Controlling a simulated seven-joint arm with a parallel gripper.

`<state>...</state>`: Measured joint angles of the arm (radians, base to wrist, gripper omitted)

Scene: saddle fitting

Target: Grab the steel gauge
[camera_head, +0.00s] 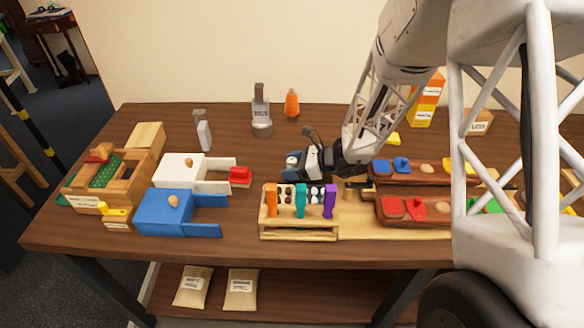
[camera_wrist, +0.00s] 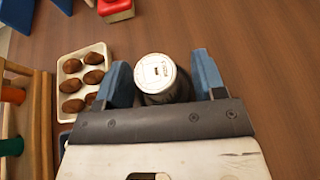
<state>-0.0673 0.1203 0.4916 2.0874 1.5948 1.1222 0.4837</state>
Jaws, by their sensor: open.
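A small round piece with a pale, marked face and a metal rim, which looks like the steel gauge (camera_wrist: 157,74), stands on the table between my gripper's blue fingers in the wrist view. My gripper (camera_wrist: 161,64) is open around it, with gaps visible on both sides. In the head view the gauge's pale top (camera_head: 291,160) shows at the tip of my gripper (camera_head: 297,164), just behind the wooden rack. Its lower part is hidden there by the fingers.
The wooden rack (camera_head: 300,236) with orange, teal and purple pieces stands in front. A pale tray (camera_wrist: 70,112) of brown ovals lies left of my gripper. Blue (camera_head: 165,215) and white (camera_head: 180,170) boxes stand left; dark trays (camera_head: 425,178) right.

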